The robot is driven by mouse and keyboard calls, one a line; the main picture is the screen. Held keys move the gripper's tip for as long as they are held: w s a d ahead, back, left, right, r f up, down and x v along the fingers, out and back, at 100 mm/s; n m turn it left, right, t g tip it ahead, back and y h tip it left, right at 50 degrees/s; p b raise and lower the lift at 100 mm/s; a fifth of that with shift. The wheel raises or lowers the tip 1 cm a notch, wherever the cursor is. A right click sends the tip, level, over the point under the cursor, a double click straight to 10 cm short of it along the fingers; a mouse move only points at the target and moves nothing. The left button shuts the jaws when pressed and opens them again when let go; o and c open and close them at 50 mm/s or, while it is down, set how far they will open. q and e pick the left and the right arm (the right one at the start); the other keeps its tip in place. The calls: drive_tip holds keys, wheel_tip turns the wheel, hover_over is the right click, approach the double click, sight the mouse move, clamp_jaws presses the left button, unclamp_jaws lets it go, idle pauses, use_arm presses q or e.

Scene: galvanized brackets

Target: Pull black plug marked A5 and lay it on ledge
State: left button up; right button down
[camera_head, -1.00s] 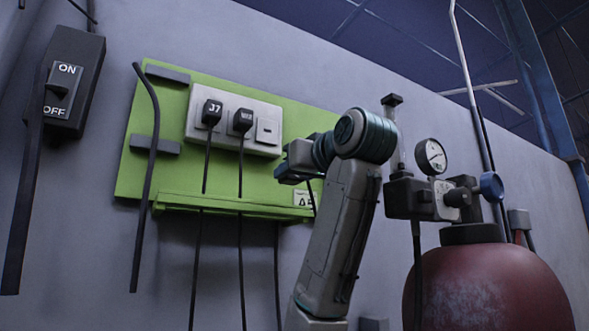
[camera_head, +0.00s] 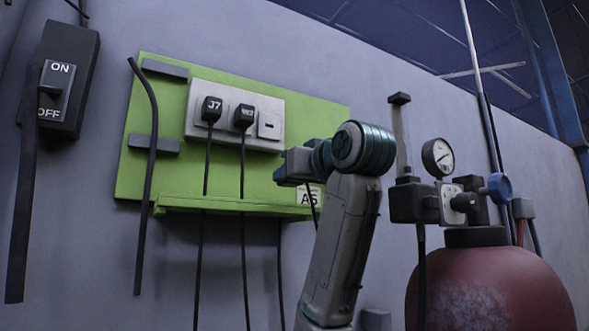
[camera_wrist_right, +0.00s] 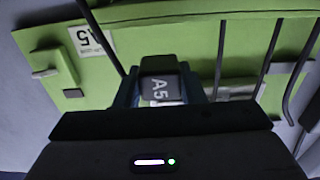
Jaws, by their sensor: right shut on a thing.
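The black plug marked A5 (camera_wrist_right: 158,88) is between the fingers of my right gripper (camera_wrist_right: 168,92), which is shut on it, in the right wrist view. In the head view my right gripper (camera_head: 284,169) is in front of the green board, right of the outlet plate and above the ledge's right part; the plug itself is hidden there. The ledge (camera_head: 222,205) is a green strip along the board's lower edge. A white A5 label (camera_head: 309,196) is at its right, and shows in the right wrist view (camera_wrist_right: 90,40). The rightmost outlet (camera_head: 269,125) has no plug. My left gripper is not in view.
Plugs J7 (camera_head: 211,109) and another, label blurred (camera_head: 243,117), sit in the outlet plate (camera_head: 198,91), their cords hanging past the ledge. An ON/OFF switch (camera_head: 60,85) is far left. A red tank (camera_head: 490,285) with gauge (camera_head: 437,157) stands right.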

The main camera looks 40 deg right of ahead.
drive_tip(key=shift+w+p, duration=0.15)
drive_tip(key=shift+p, duration=0.2)
drive_tip(key=shift+w+f, duration=0.1)
drive_tip(key=shift+w, duration=0.15)
drive_tip(key=shift+f+x, duration=0.25)
drive_tip(key=shift+x, duration=0.85)
drive_tip(key=shift+f+x, duration=0.2)
drive_tip(key=shift+x, duration=0.85)
drive_tip(key=shift+f+x, duration=0.25)
drive_tip(key=shift+x, duration=0.85)
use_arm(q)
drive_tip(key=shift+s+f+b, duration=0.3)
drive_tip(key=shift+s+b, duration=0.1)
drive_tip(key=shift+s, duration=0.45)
use_arm(e)
drive_tip(key=shift+f, duration=0.75)
drive_tip(key=shift+c, duration=0.2)
unclamp_jaws()
